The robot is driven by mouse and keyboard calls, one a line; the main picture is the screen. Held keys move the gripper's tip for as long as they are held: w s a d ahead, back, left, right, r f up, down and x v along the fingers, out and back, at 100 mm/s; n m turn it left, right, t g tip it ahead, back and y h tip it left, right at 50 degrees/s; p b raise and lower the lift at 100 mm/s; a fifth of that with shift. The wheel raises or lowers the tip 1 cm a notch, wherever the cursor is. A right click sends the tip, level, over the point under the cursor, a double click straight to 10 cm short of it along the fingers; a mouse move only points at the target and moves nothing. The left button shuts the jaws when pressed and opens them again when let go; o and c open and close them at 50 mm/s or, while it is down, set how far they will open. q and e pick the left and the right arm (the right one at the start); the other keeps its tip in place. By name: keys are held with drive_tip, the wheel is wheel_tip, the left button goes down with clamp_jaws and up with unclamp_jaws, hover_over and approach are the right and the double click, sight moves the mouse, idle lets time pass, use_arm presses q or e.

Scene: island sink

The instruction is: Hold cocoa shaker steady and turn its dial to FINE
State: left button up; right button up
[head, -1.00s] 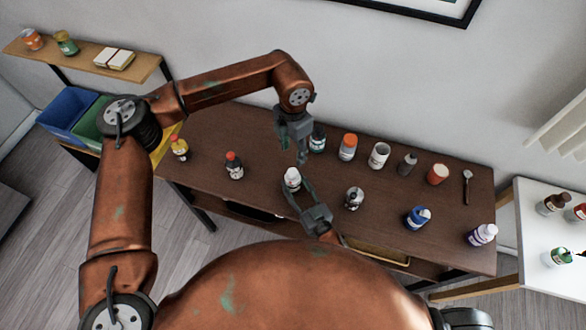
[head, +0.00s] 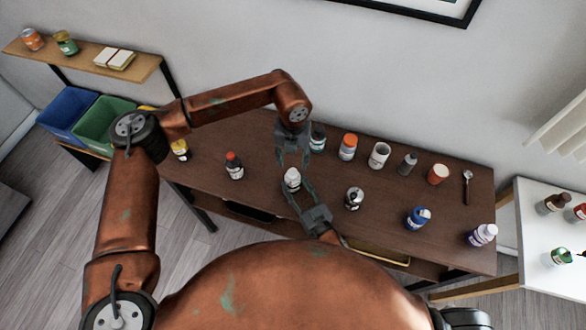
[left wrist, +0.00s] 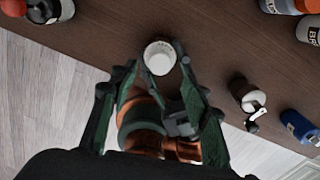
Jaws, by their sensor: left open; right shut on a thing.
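The cocoa shaker appears to be the small container with a white top (head: 292,176) near the middle of the dark table. Its white top also shows in the left wrist view (left wrist: 159,57), with faint marks too small to read. My right gripper (head: 297,188) is shut on it from the front side, and it stands upright. My left gripper (head: 292,164) is open just behind and above the shaker, pointing down. In the left wrist view its two fingers (left wrist: 152,68) lie on either side of the white top; I cannot tell whether they touch it.
On the dark table (head: 265,205), a red-capped bottle (head: 233,166) stands to the left. A glass jar with a metal top (head: 354,198) stands to the right. A blue-topped container (head: 418,217) is farther right.

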sight(293, 171)
use_arm(q)
drive_tip(key=shift+f, duration=2.8)
drive_tip(key=shift+c, duration=0.2)
drive_tip(key=c, duration=1.1)
